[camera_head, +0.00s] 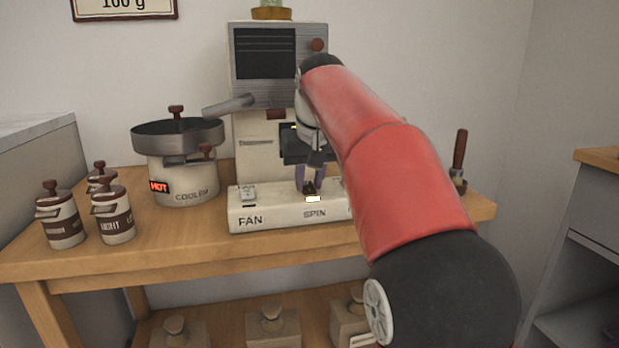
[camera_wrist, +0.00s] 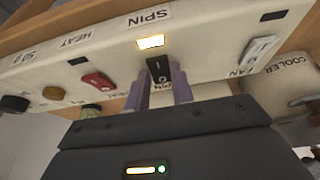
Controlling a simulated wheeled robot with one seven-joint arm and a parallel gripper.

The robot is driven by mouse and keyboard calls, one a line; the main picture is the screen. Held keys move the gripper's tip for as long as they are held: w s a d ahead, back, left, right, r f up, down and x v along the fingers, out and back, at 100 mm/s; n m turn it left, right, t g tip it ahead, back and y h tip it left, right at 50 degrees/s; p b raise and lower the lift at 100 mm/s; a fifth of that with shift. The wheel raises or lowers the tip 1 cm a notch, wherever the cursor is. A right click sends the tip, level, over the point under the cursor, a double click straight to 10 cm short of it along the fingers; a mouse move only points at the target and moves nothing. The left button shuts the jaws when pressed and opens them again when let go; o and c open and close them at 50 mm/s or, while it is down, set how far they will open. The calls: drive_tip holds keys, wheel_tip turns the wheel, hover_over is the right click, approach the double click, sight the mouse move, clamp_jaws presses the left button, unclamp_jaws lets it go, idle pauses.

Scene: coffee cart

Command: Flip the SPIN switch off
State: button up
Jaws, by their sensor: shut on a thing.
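The SPIN switch (camera_head: 309,186) is a small black rocker on the cream front panel (camera_head: 280,221) of the roaster. In the wrist view the SPIN switch (camera_wrist: 158,70) shows a light mark on its face. A lit pale-yellow lamp (camera_wrist: 150,42) sits between it and the SPIN label; the lamp (camera_head: 313,199) also glows in the head view. My gripper (camera_head: 309,188) reaches down to the panel. In the wrist view its two purple-grey fingers (camera_wrist: 159,82) stand on either side of the switch, closed on it. Part of the switch's lower side is hidden.
The FAN switch (camera_wrist: 258,50) is beside it on one side, and the red HEAT switch (camera_wrist: 98,82) on the other. The cooler (camera_head: 182,180), with a red HOT sign, and several lidded canisters (camera_head: 62,222) stand left on the wooden cart (camera_head: 180,245). My arm hides the panel's right end.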

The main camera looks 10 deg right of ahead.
drive_tip(key=shift+w+r+g+p, duration=0.15)
drive_tip(key=shift+r+g+p, duration=0.3)
drive_tip(key=shift+p, duration=1.55)
drive_tip(key=g+p, duration=0.1)
drive_tip(key=p, duration=0.3)
drive_tip(key=shift+w+r, duration=0.1)
drive_tip(key=shift+w, duration=0.1)
drive_tip(key=shift+w+f+g+p, duration=0.1)
drive_tip(key=shift+f+g+p, duration=0.25)
drive_tip(key=shift+p, duration=0.8)
drive_tip(key=o, duration=1)
